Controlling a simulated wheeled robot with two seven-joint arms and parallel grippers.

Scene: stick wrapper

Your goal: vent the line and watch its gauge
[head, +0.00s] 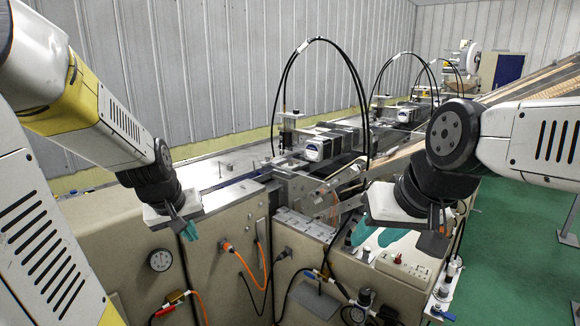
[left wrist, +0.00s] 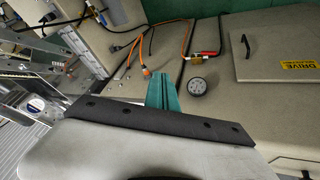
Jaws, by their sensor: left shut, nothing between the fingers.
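A round gauge (head: 160,259) is mounted on the front of the left cabinet; it also shows in the left wrist view (left wrist: 197,87). Its reading is too small to tell. Below it in the head view is a brass valve (head: 176,297) with a red part, on a line; it also shows in the left wrist view (left wrist: 198,56). My left gripper (head: 189,233) is in front of the cabinet, up and right of the gauge, its teal fingers (left wrist: 162,92) shut and empty. My right gripper (head: 378,236) is over the right cabinet, its teal fingers spread apart, apparently empty.
Orange cables (head: 229,248) and black hoses hang from the cabinet fronts. A second gauge (head: 358,314) and a blue-handled fitting (head: 324,275) are at lower middle. A panel marked DRIVE (left wrist: 290,58) is right in the left wrist view.

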